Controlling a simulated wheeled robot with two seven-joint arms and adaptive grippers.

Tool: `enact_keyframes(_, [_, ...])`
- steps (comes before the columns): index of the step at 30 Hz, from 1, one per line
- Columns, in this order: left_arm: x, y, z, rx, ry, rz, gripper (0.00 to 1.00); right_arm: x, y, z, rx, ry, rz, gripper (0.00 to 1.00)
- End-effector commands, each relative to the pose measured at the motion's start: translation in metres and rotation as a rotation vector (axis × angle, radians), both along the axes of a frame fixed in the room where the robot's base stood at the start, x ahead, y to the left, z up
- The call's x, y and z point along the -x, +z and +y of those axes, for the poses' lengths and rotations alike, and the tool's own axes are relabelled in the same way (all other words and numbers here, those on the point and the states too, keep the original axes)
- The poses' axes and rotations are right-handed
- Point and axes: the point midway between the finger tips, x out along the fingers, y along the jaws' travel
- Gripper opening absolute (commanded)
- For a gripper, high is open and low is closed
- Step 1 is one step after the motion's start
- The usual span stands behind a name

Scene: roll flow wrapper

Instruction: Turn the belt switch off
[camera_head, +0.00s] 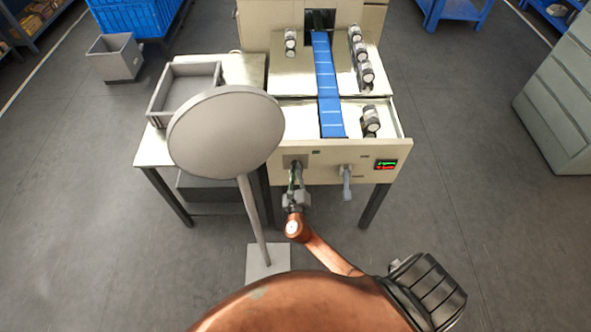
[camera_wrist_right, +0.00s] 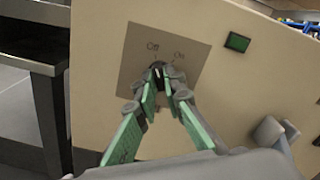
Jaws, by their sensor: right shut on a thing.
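The belt switch is a small dark knob (camera_wrist_right: 158,72) on a grey-brown plate (camera_wrist_right: 190,47) on the machine's front panel, with "Off" marked at upper left and "On" at upper right. My right gripper (camera_wrist_right: 161,92) has its green-padded fingers on either side of the knob and is shut on it. In the head view my right gripper (camera_head: 296,182) reaches the left part of the front panel, hiding the knob there. The knob's exact angle is hard to tell between the fingers. My left gripper is not in view.
A green indicator (camera_wrist_right: 237,42) sits right of the plate. A grey handle (camera_head: 346,180) and a green-and-red button box (camera_head: 386,165) are farther right. A round grey disc on a stand (camera_head: 226,130) is close on the left. A blue belt (camera_head: 326,80) runs along the machine top.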

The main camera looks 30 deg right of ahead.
Motion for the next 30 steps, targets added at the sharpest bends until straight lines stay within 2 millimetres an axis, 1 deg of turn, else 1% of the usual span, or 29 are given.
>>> enact_keyframes(5, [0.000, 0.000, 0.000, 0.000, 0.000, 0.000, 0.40, 0.000, 0.000, 0.001, 0.000, 0.002, 0.000, 0.00])
enact_keyframes(6, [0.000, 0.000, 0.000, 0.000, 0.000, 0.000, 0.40, 0.000, 0.000, 0.001, 0.000, 0.002, 0.000, 0.11])
enact_keyframes(13, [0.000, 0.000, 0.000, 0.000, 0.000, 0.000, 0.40, 0.000, 0.000, 0.001, -0.001, 0.001, 0.000, 0.26])
enact_keyframes(19, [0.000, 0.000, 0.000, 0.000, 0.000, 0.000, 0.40, 0.000, 0.000, 0.000, -0.001, 0.001, 0.000, 0.27])
enact_keyframes(23, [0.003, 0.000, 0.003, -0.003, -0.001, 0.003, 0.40, 0.002, 0.000, 0.002, -0.001, 0.001, 0.000, 0.27])
enact_keyframes(26, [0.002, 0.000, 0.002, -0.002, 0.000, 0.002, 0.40, 0.011, -0.001, 0.007, -0.003, 0.001, 0.001, 0.27])
enact_keyframes(30, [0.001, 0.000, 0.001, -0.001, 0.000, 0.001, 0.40, 0.033, -0.001, 0.020, -0.004, 0.001, 0.001, 0.27])
